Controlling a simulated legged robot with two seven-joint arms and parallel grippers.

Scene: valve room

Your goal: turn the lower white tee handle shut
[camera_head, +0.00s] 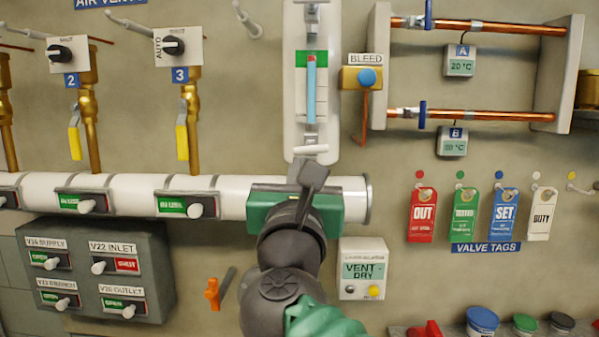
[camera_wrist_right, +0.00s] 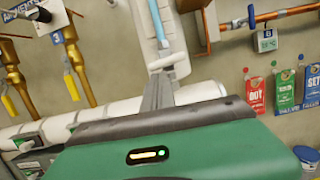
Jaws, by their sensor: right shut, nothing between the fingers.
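The lower white tee handle (camera_head: 310,149) is at the foot of the white sight-gauge panel (camera_head: 293,100), its bar lying roughly level with a slight tilt. It also shows in the right wrist view (camera_wrist_right: 160,63), just beyond the fingertips. My right gripper (camera_head: 316,166) is just below the handle, its fingers pointing up towards it. In the right wrist view the fingers (camera_wrist_right: 158,80) are together with nothing between them. I cannot tell whether the tips touch the handle. The handle's stem is partly hidden. My left gripper is not in view.
The white pipe (camera_head: 240,186) runs behind my right gripper. The BLEED block with a blue knob (camera_head: 368,77) is right of the gauge. A VENT-DRY box (camera_head: 362,268) is below right. Brass valves (camera_head: 190,110) stand left. Valve tags (camera_head: 464,214) hang right.

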